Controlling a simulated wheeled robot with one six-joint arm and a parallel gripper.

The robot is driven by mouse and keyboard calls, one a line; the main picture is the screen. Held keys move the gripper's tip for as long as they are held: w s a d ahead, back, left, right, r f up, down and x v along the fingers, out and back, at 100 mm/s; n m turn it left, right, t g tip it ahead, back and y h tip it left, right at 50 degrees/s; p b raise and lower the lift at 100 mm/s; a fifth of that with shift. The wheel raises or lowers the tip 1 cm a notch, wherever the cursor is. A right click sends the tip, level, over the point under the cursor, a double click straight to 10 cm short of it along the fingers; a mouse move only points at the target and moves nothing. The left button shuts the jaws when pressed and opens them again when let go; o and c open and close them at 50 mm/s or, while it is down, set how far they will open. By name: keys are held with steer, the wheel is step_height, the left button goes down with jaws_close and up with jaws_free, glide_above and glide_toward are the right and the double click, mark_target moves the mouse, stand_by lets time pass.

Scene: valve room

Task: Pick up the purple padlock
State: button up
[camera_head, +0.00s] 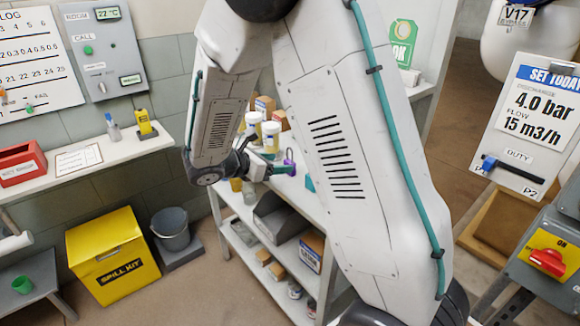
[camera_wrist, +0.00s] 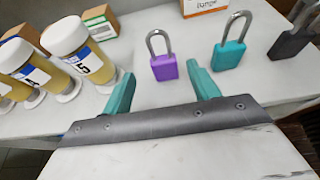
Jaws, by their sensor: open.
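The purple padlock (camera_wrist: 164,68) stands upright on the white shelf top, its grey shackle up, in the wrist view. In the head view only a small part of it (camera_head: 290,166) shows beside my arm. My gripper (camera_wrist: 160,85) is open and empty, its two teal fingers spread apart. In the wrist view the padlock appears between the fingertips and just beyond them. I cannot tell whether the fingers have reached its sides. My gripper also shows in the head view (camera_head: 282,169), partly hidden by my arm.
A teal padlock (camera_wrist: 229,55) stands close right of the purple one, near the right finger. A dark grey padlock (camera_wrist: 290,45) is farther right. Several yellow-filled jars (camera_wrist: 84,62) stand left of the left finger. Small boxes (camera_wrist: 101,22) stand behind. The white shelf top (camera_wrist: 140,55) is bare between jars and padlock.

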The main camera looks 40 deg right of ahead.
mark_target(290, 161)
steer(key=x, duration=0.6)
steer(key=shift+s+d+f, duration=0.1)
steer(key=shift+s+f, duration=0.15)
steer(key=shift+f, duration=0.1)
steer(key=shift+c, duration=0.3)
steer(key=c, duration=1)
